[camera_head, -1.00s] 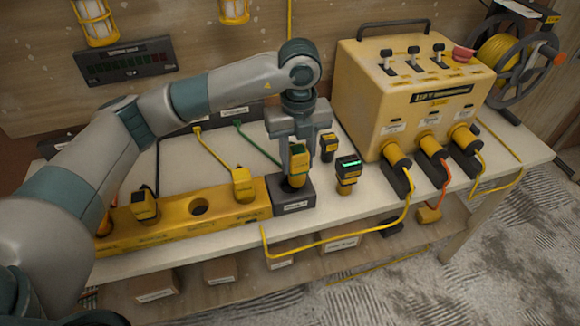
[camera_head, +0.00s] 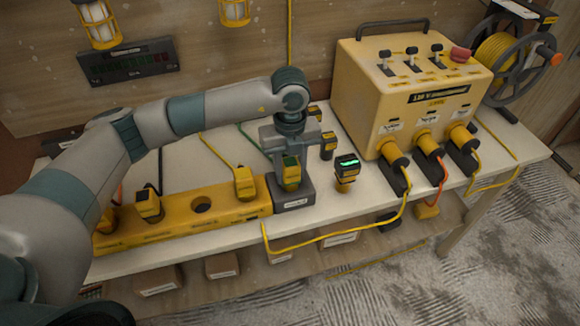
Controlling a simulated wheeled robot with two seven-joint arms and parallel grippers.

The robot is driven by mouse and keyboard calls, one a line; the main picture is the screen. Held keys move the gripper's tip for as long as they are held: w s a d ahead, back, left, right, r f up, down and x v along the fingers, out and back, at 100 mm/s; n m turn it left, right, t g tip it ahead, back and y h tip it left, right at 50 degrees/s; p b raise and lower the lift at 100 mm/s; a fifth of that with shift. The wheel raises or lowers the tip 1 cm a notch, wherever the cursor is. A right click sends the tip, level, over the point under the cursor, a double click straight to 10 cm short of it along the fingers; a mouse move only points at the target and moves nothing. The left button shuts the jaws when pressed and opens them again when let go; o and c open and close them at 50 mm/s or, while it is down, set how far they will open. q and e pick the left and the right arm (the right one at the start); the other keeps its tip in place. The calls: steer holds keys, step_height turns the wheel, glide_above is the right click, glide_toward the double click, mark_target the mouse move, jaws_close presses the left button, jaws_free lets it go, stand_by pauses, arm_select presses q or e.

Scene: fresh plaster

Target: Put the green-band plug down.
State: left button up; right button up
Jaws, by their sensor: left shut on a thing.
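My left gripper (camera_head: 290,160) points down and is shut on a yellow plug (camera_head: 291,175), which I take to be the green-band plug. A green cord (camera_head: 252,142) runs toward it from the back. The band itself is hard to make out. The plug is at the top of a dark grey block (camera_head: 292,200) with a white label, at the right end of the yellow socket strip (camera_head: 180,222). Its lower end is hidden, so I cannot tell how deep it sits. My right gripper is out of view.
Other yellow plugs stand in the strip (camera_head: 149,205) (camera_head: 245,182), beside an empty hole (camera_head: 201,204). A yellow device with a lit green display (camera_head: 347,172) and a small yellow-black plug (camera_head: 327,146) stand close right. A yellow transformer box (camera_head: 412,92) stands beyond.

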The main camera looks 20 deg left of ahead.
arm_select(q)
steer(key=shift+f, duration=0.15)
steer(key=o, duration=1.1)
